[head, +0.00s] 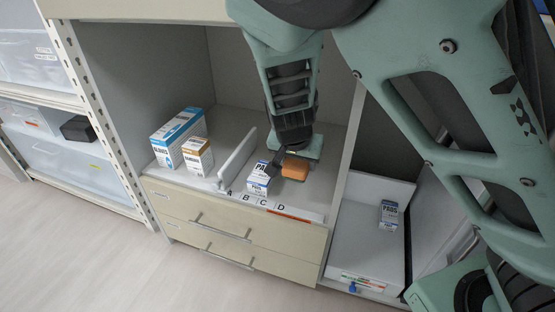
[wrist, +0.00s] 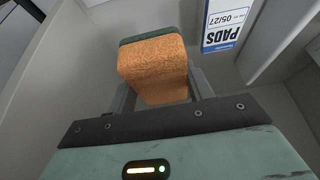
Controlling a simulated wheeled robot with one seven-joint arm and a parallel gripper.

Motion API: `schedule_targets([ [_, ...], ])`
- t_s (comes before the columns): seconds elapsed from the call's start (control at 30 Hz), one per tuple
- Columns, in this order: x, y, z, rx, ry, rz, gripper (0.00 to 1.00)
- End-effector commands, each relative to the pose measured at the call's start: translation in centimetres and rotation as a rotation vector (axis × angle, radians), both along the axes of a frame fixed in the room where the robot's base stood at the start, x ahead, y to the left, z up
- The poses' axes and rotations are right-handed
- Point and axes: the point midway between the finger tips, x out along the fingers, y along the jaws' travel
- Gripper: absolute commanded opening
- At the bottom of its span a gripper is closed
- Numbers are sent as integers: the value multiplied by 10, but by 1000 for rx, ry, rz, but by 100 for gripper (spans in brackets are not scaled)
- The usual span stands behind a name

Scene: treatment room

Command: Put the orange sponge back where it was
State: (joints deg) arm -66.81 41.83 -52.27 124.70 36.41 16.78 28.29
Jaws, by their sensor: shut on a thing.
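The orange sponge (head: 295,168) is in the shelf compartment, close to the strip lettered A to D (head: 268,208). In the wrist view the sponge (wrist: 155,68) shows an orange body and a dark green layer, between my gripper's fingers. My gripper (head: 283,160) is shut on it. The sponge is to the right of a white and blue PADS box (head: 259,178), near letters C and D. I cannot tell whether it touches the shelf floor. The PADS box also shows in the wrist view (wrist: 226,24), apart from the sponge.
A white divider (head: 238,158) stands left of the PADS box. A blue and white gloves box (head: 178,138) and an orange and white box (head: 198,155) stand beyond it. Drawers (head: 235,225) lie below. Another PADS box (head: 389,214) lies in the right white bin (head: 365,245). Compartment walls enclose my arm.

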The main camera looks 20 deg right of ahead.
Motion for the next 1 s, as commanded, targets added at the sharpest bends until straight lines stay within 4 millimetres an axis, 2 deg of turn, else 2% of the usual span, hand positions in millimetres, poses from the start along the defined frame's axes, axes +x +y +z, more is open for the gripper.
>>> schedule_targets([
  [0.03,0,-1,-14,-1,1,-2,33],
  [0.2,0,-1,-47,-1,2,-2,33],
  [0.43,0,-1,-65,0,0,-2,33],
  [0.6,0,0,-90,0,1,-1,33],
  [1.0,0,0,-93,0,1,-1,33],
])
